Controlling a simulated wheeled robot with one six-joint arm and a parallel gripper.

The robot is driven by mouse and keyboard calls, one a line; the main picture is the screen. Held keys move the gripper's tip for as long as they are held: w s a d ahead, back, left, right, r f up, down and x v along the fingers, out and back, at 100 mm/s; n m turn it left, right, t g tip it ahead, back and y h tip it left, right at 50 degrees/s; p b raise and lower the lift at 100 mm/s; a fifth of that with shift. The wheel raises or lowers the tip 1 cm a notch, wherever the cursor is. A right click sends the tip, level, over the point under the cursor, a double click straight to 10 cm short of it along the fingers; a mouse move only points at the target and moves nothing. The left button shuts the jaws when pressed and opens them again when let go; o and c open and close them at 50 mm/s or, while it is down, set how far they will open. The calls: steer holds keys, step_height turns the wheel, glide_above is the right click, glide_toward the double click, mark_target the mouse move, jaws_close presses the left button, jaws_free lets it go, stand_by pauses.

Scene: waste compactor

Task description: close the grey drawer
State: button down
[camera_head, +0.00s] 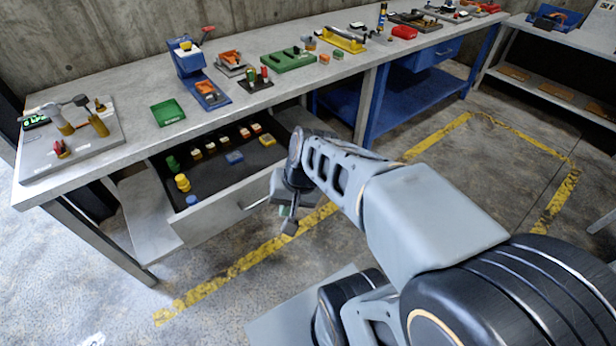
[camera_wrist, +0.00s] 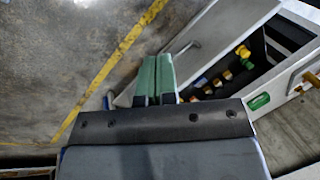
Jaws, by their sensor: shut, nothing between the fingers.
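The grey drawer (camera_head: 206,226) stands pulled out under the left part of the long workbench, its dark inside showing. It holds several small yellow, orange, green and blue pieces. My gripper (camera_head: 287,212) is outside the drawer, at the right end of its front panel near the handle. In the wrist view the shut green fingers (camera_wrist: 157,74) point toward the drawer front (camera_wrist: 228,27), beside the handle (camera_wrist: 184,48). The fingers hold nothing. I cannot tell whether they touch the drawer. My arm hides part of the drawer's right side in the head view.
The workbench top (camera_head: 135,140) carries a green tray (camera_head: 168,113), a blue stand (camera_head: 187,58) and several tools. A blue drawer (camera_head: 437,54) is under the bench's right part. Yellow floor lines (camera_head: 235,268) cross the concrete. The floor right of the grey drawer is open.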

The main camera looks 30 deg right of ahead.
steer(key=w+d+f+m+t+y+b, duration=0.3)
steer(key=w+f+m+b, duration=0.1)
steer(key=f+m+b, duration=0.3)
steer(key=w+d+f+m+t+y+b, duration=0.3)
steer(key=w+d+f+m+y+b, duration=0.1)
steer(key=f+m, duration=0.35)
steer(key=w+d+f+m+t+h+b, duration=0.1)
steer(key=d+f+m+t+h+b, duration=0.35)
steer(key=d+m, duration=0.4)
steer(key=w+d+f+m+t+h+b, duration=0.25)
steer(key=d+m+t+h, duration=0.2)
steer(key=d+m, duration=0.4)
steer(key=w+n+y+b, duration=0.1)
steer(key=w+n+b, duration=0.1)
steer(key=w, duration=1)
steer(key=shift+a+t+b, duration=0.25)
steer(key=shift+t+b, duration=0.15)
steer(key=shift+b, duration=0.1)
steer(key=shift+f, duration=0.1)
